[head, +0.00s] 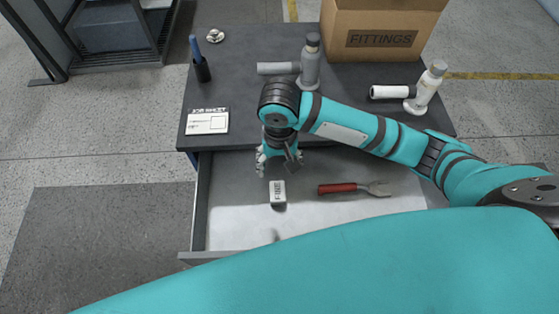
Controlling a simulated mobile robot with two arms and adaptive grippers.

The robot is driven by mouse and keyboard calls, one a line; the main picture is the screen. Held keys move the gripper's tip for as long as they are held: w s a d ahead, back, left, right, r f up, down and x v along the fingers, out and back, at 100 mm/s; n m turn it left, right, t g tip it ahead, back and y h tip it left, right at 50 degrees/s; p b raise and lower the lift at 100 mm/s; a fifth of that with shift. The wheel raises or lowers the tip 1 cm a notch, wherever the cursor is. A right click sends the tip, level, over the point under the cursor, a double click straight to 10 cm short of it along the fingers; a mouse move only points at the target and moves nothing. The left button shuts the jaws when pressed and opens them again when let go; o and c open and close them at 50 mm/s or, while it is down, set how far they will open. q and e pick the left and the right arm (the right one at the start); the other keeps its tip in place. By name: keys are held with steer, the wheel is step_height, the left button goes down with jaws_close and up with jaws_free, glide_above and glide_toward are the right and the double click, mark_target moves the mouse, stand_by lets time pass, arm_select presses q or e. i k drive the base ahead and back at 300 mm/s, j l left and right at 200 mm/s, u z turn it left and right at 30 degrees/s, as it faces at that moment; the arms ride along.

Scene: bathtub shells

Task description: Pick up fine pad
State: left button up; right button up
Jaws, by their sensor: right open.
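A small whitish block (278,192) with dark lettering on its top, apparently the fine pad, lies in the open drawer (230,220). The lettering is too small to read surely. My right gripper (278,168) points down over the drawer, just behind the block in the head view. It is open and looks empty, apart from the block. My left gripper is not in view.
A red-handled scraper (350,188) lies in the drawer to the right. On the dark tabletop (240,75) stand a FITTINGS box (380,30), a grey tool (311,62), a white tool (428,88), a label card (207,122) and a dark holder (202,70). The drawer's left part is clear.

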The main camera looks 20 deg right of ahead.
mark_target(277, 190)
steer(key=k, duration=1.5)
